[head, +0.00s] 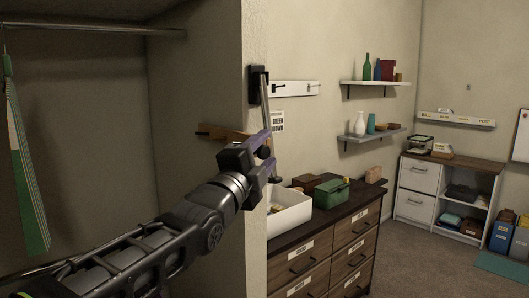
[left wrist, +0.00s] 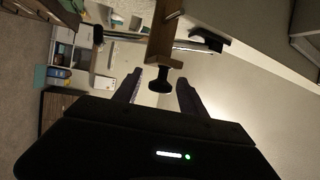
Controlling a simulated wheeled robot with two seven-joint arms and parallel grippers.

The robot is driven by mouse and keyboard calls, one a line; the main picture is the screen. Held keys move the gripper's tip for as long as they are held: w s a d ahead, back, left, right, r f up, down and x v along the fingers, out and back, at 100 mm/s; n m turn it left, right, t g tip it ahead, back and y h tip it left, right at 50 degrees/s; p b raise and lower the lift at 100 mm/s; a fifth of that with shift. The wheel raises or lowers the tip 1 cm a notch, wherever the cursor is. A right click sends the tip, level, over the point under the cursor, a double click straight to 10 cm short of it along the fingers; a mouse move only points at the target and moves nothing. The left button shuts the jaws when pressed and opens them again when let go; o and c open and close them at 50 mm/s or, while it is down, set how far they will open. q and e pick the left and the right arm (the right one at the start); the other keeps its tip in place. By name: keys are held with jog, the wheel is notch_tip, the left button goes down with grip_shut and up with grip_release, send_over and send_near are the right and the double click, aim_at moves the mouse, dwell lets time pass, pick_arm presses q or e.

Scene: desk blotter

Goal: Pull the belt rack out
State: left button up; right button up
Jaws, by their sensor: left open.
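The belt rack appears to be the brown wooden bar (head: 218,132) on the closet's side wall, partly hidden behind my left arm in the head view. In the left wrist view the wooden bar (left wrist: 164,38) comes down from the top and ends in a black knob (left wrist: 159,83). My left gripper (head: 267,154) is open at the bar's front end. In the left wrist view its two fingers (left wrist: 159,88) stand on either side of the knob, with a visible gap on each side. My right gripper is not in view.
A slim metal bar (head: 265,103) with a black mount (head: 257,78) is close by my left gripper. A closet rail (head: 100,29) and a green striped hanging item (head: 27,165) are at left. A dresser (head: 330,250) with a white bin (head: 288,211) and a green box (head: 331,192) stands at right.

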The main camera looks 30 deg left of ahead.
pick_arm(q)
jog(key=b+v, duration=0.2)
jog(key=v, duration=0.5)
jog(key=shift+s, duration=0.4)
